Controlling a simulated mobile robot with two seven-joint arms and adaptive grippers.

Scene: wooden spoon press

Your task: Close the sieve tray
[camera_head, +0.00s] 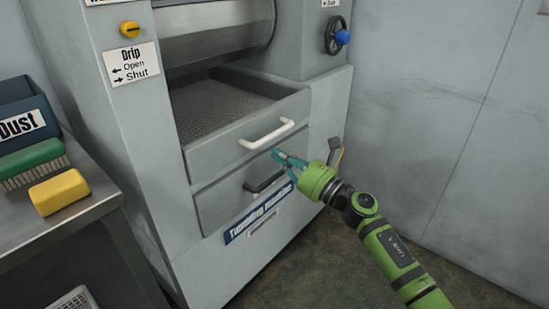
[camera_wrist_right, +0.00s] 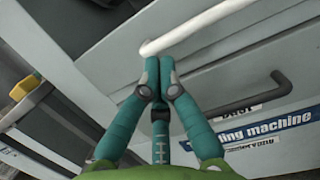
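The sieve tray (camera_head: 228,112) is a grey drawer with a dark mesh floor, pulled partly out of the grey machine. Its white bar handle (camera_head: 267,135) is on the front face and also shows in the right wrist view (camera_wrist_right: 200,25). My right gripper (camera_head: 277,153) is just below the handle, in front of the tray's face. In the right wrist view its teal fingertips (camera_wrist_right: 158,74) are together, with nothing seen between them. The handle passes just beyond the tips; I cannot tell whether they touch. My left gripper is not in view.
A lower drawer with a black handle (camera_head: 264,182) sits under the tray. A side table at left holds a dust bin (camera_head: 22,117), a green brush (camera_head: 32,160) and a yellow block (camera_head: 59,191).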

